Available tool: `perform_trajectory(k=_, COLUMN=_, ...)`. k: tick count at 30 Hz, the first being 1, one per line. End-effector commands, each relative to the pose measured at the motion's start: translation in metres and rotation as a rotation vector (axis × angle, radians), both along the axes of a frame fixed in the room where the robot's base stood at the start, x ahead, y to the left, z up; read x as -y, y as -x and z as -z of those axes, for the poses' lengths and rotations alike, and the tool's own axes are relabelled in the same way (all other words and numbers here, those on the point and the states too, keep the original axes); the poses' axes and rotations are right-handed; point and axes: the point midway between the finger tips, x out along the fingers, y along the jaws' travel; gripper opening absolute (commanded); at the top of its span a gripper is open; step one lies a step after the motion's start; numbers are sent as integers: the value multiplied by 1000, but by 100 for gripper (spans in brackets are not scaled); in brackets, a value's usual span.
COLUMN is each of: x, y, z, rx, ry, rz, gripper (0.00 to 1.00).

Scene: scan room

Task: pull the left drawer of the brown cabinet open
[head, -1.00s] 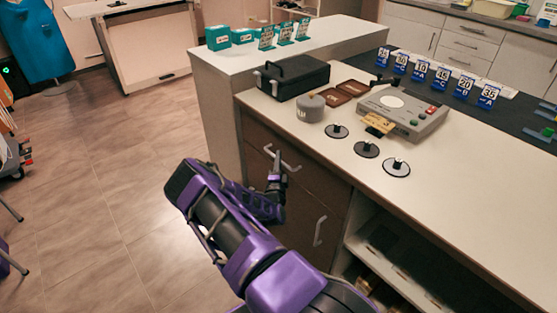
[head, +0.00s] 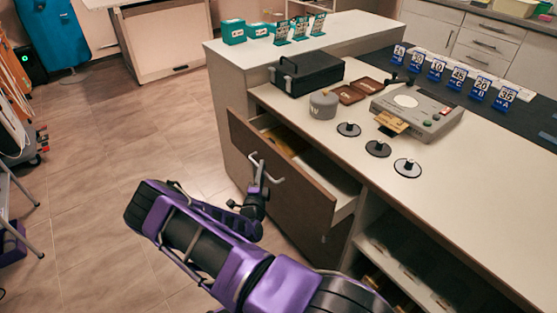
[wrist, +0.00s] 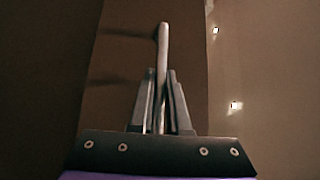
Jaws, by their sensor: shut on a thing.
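The brown cabinet (head: 322,244) stands under the cream counter. Its left drawer (head: 283,172) is pulled partway out, and its inside shows, with something yellowish at the left end. The drawer's bar handle (head: 276,178) is silver and runs across the brown front. My gripper (head: 262,170) is at the handle, in front of the drawer. In the wrist view my gripper (wrist: 162,100) has its two fingers closed on the handle (wrist: 163,45), which stands up between them. The lower part of the cabinet is partly hidden by the drawer and my arm.
On the counter are a black cash box (head: 306,72), a grey round pot (head: 323,104), a grey device (head: 418,112) and several round black-and-white discs (head: 378,149). An open shelf (head: 400,255) lies right of the drawer.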

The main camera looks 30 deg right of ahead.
Motion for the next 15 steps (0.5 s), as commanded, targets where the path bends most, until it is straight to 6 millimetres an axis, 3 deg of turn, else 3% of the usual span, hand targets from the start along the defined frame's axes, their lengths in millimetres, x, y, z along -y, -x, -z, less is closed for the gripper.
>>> perform_trajectory(k=3, x=-37, y=4, z=0, rx=-1, ry=-1, rz=-7, gripper=0)
perform_trajectory(k=15, x=-140, y=19, z=2, rx=-1, ry=-2, rz=-5, gripper=0)
